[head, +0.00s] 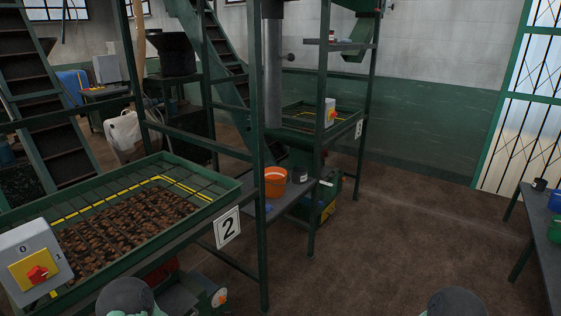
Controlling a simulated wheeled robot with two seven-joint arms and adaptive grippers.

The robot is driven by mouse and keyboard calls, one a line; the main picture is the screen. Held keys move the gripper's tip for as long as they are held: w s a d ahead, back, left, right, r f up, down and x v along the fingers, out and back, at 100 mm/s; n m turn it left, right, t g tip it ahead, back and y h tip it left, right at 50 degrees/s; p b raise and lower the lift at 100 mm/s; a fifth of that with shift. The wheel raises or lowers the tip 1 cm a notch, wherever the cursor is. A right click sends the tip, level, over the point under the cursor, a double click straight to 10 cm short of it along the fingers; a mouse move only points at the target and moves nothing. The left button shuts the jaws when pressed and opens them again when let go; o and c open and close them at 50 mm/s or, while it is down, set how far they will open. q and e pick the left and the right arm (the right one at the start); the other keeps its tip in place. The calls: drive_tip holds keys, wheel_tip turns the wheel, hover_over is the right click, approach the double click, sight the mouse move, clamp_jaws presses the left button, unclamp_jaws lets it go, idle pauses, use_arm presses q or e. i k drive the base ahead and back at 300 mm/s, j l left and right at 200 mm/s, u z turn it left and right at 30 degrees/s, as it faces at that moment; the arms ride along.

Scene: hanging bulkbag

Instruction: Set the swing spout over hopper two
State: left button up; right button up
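Hopper two is the green, tray-like hopper (225,190) at the left front, marked with a "2" sign (228,227). It has a bar grid over brown lumpy material and yellow lines near its rim. A grey vertical pipe (272,85), which looks like the swing spout, hangs farther back behind a green post. A short side handle with a round knob (291,57) sticks out to its right. Neither of my grippers shows; only rounded arm parts appear at the bottom edge.
A switch box with a red knob (38,272) stands at hopper two's near left corner. Green frame posts (258,190) rise between me and the pipe. An orange bucket (276,182) sits on a low shelf. The floor at centre right is clear; a table (545,235) stands far right.

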sight(272, 12)
drive_tip(key=i+l+u, duration=0.3)
drive_tip(key=l, duration=0.45)
drive_tip(key=l+u, duration=0.3)
drive_tip(key=l, duration=0.45)
drive_tip(key=l+u, duration=0.25)
drive_tip(key=l, duration=1.5)
drive_tip(key=i+l, duration=0.15)
drive_tip(key=l, duration=0.85)
drive_tip(key=u, duration=0.05)
